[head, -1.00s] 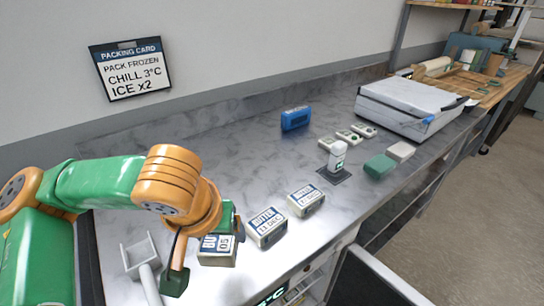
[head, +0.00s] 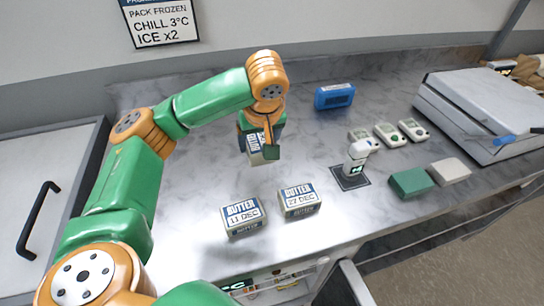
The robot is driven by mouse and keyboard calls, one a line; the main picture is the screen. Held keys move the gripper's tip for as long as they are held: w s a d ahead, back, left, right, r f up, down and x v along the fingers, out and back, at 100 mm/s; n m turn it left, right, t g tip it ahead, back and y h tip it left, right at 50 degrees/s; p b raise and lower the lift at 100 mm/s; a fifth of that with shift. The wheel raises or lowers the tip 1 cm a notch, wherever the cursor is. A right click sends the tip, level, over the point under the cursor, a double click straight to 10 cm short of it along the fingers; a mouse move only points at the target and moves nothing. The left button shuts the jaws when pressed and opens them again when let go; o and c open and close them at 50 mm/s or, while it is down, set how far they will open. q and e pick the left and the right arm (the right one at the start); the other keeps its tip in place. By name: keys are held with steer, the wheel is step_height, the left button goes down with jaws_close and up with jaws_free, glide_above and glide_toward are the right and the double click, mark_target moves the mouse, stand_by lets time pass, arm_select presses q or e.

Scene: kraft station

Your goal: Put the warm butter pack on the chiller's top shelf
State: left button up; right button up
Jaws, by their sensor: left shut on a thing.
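My left gripper (head: 262,143) is shut on a butter pack (head: 255,158), holding it upright-turned over the counter behind the other packs. Its label is partly covered by the fingers and its date cannot be read. Two more butter packs stand on the counter in front: one marked 11 DEC (head: 243,216) and one marked 27 DEC (head: 300,200). The chiller (head: 236,285) is under the front counter edge, with a lit display partly cut off. Its door (head: 343,286) stands open, and a shelf with items (head: 285,284) shows inside. My right gripper is out of view.
A white probe device (head: 358,158) stands on a dark pad (head: 349,178). A green block (head: 411,182), a pale block (head: 450,171), a blue box (head: 334,96) and a large white case (head: 483,110) occupy the right and back.

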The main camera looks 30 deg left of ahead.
arm_select(q)
steer(key=w+f+p, duration=0.1)
steer(key=w+f, duration=0.4)
steer(key=shift+w+f, duration=0.1)
step_height(320, 180, down, 3)
steer(key=shift+f+p, duration=0.2)
steer(key=shift+p, duration=0.45)
steer(key=shift+f, duration=0.15)
steer(key=shift+w, duration=0.1)
steer(key=o, duration=1.3)
steer(key=shift+f, duration=0.15)
steer(key=shift+c, duration=0.2)
steer(key=o, duration=0.3)
steer(key=shift+r, duration=0.2)
